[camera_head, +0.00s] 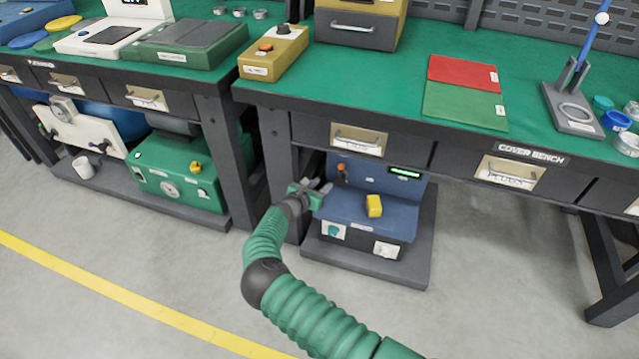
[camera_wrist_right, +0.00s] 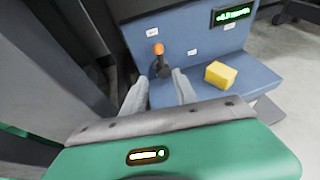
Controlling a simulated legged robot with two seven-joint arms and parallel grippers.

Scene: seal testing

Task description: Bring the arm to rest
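My right arm (camera_head: 268,282) is green with ribbed sleeves and reaches in from the bottom of the head view. Its gripper (camera_head: 323,187) is at the left side of a blue machine (camera_head: 345,207) under the bench. In the right wrist view the two grey fingers (camera_wrist_right: 161,92) are apart, with nothing between them. An orange-topped lever (camera_wrist_right: 158,58) stands just beyond the fingertips; I cannot tell whether they touch it. A yellow block (camera_wrist_right: 221,75) sits on the machine to the right of the fingers. My left gripper is not in view.
The machine has a green-lit display (camera_head: 405,171) and stands on a low dark shelf (camera_head: 420,250). The bench's drawers (camera_head: 357,139) overhang it. Grey floor is open in front.

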